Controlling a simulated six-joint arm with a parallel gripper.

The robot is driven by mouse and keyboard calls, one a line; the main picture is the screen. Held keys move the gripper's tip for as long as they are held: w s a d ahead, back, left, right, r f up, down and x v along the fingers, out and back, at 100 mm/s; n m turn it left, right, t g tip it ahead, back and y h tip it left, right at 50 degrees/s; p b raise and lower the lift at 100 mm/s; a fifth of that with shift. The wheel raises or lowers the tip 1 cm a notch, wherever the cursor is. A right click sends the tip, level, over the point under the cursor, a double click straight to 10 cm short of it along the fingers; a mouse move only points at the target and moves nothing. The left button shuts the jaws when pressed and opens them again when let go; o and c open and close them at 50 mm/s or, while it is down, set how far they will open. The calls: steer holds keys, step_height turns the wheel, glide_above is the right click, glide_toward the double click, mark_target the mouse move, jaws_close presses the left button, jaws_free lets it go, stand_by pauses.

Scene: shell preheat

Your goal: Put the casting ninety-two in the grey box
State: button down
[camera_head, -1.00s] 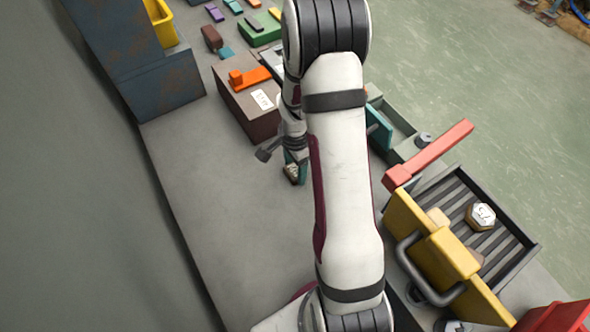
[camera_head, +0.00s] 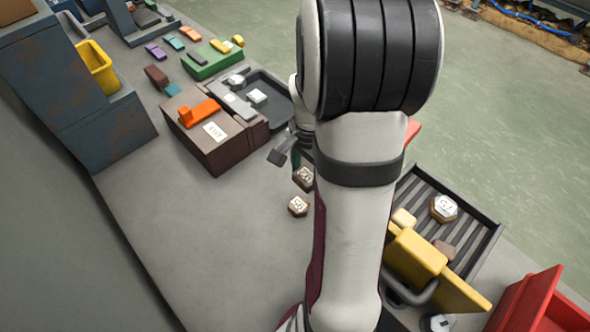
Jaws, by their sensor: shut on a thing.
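My gripper (camera_head: 294,156) is partly hidden behind my arm, left of it, low over the grey bench. A second hexagonal casting (camera_head: 298,206) lies on the bench just nearer. A third casting (camera_head: 443,207) with a white marked top sits on the dark slatted rack at right; its number is unclear. The grey box is hidden behind my arm now.
A brown block (camera_head: 215,150) with an orange handle and a dark tray (camera_head: 268,100) stand behind the gripper. The slatted rack (camera_head: 484,236), a yellow panel (camera_head: 457,290) and a red bin (camera_head: 530,300) are at right. The bench left of the gripper is clear.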

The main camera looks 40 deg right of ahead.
steer(key=shift+m, duration=0.9)
steer(key=w+d+r, duration=0.1)
steer(key=w+d, duration=0.2)
steer(key=w+d+r, duration=0.2)
steer(key=w, duration=0.1)
steer(key=w+d+r, duration=0.2)
steer(key=w+d, duration=0.1)
steer(key=shift+d, duration=0.35)
steer(key=w+d+r+m, duration=0.3)
steer(key=d+r, duration=0.1)
steer(key=d, duration=0.6)
steer(key=s+d+f+m, duration=0.2)
steer(key=s+f+m, duration=0.2)
steer(key=s+f, duration=0.45)
steer(key=f, duration=1.1)
steer(key=shift+w+d, duration=0.15)
steer(key=shift+w, duration=0.2)
steer(key=shift+c, duration=1.8)
jaws_free()
